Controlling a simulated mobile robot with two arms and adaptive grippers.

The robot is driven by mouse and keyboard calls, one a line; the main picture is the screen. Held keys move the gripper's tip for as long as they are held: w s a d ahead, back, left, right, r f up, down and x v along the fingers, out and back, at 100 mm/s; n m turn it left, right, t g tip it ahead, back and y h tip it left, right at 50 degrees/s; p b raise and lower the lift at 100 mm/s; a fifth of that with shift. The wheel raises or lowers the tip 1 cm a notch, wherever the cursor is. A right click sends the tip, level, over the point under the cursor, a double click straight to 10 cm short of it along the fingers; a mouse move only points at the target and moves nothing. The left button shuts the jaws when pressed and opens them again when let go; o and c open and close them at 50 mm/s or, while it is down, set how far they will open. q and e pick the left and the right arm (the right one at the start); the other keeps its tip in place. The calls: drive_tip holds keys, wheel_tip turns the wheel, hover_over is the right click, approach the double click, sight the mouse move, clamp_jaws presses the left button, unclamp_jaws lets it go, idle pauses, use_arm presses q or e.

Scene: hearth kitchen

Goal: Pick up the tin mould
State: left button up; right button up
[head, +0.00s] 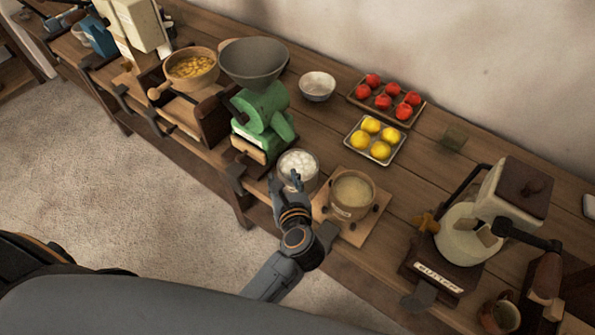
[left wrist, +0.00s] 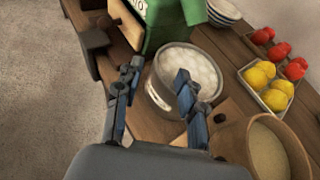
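The tin mould, which I take to be the round grey tin with white lumpy contents (head: 299,160), stands upright near the front edge of the counter. It also shows in the left wrist view (left wrist: 165,98), with its near side partly hidden by a finger. My left gripper (head: 289,181) is at the near side of the tin. In the left wrist view my left gripper (left wrist: 157,74) has its fingers spread apart, one left of the tin and one over its near rim. I cannot tell whether either finger touches it. My right gripper is not in view.
A green scale (head: 262,120) stands close behind and left of the tin. A wooden tub (head: 352,190) on a board stands close to its right. Trays of yellow fruit (head: 373,139) and red fruit (head: 385,98) lie behind. A grinder (head: 468,232) is farther right.

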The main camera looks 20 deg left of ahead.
sight(280, 163)
use_arm(q)
drive_tip(key=p+x, duration=0.1)
drive_tip(key=x, duration=0.5)
drive_tip(key=shift+r, duration=0.1)
drive_tip(key=shift+s, duration=0.1)
drive_tip(key=shift+c, duration=0.5)
clamp_jaws()
drive_tip(key=shift+r, duration=0.15)
